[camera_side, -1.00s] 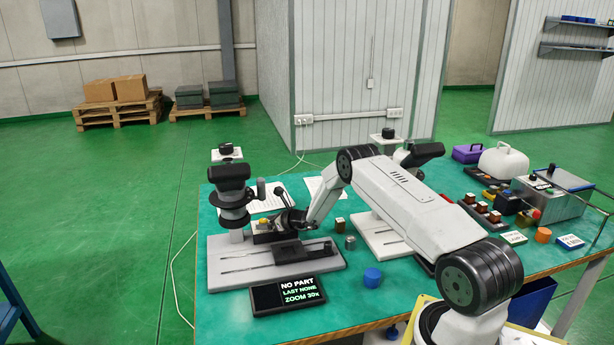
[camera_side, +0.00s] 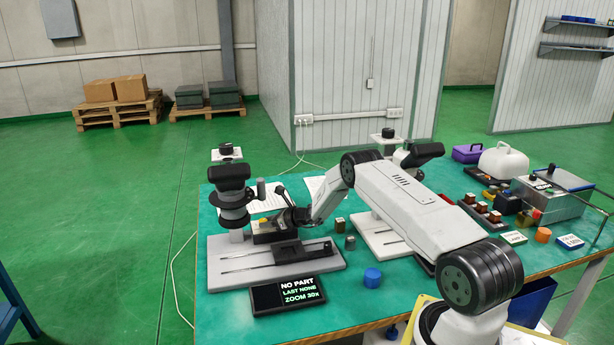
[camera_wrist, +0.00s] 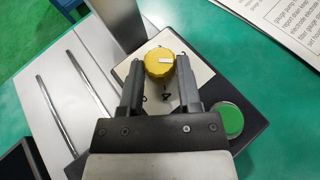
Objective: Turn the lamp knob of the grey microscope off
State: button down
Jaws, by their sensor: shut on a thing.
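The yellow lamp knob (camera_wrist: 159,64) sits on a pale plate on a dark box of the left microscope (camera_side: 231,195), which has a dark head and a grey base. A white pointer line on the knob points to the right in the wrist view. My gripper (camera_wrist: 159,72) is shut on the knob, one finger on each side. In the side view my gripper (camera_side: 284,213) reaches in from the right, and the knob is a small yellow spot. Dark marks on the plate lie between the fingers, partly hidden.
A green button (camera_wrist: 232,120) lies right of the fingers. A display (camera_side: 288,293) reading NO PART stands in front. A blue cylinder (camera_side: 372,278) and small blocks stand to the right. A second microscope (camera_side: 412,155) is behind my arm. Paper lies behind the left microscope.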

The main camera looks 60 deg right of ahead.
jog(key=shift+w+d+r+n+y, duration=0.1)
jog(key=shift+w+r+n+y, duration=0.05)
jog(key=shift+n+y, duration=0.25)
jog(key=shift+w+d+n+g+y, duration=0.1)
jog(key=shift+n+g+y, duration=0.3)
jog(key=shift+n+y, duration=0.75)
jog(key=shift+y, duration=0.25)
jog(key=shift+c, duration=1.4)
grip_release()
jog(key=shift+s+d, duration=0.15)
jog(key=shift+s, duration=0.1)
jog(key=shift+v, duration=3.75)
jog(key=shift+w+r, duration=0.1)
jog(key=shift+r, duration=0.05)
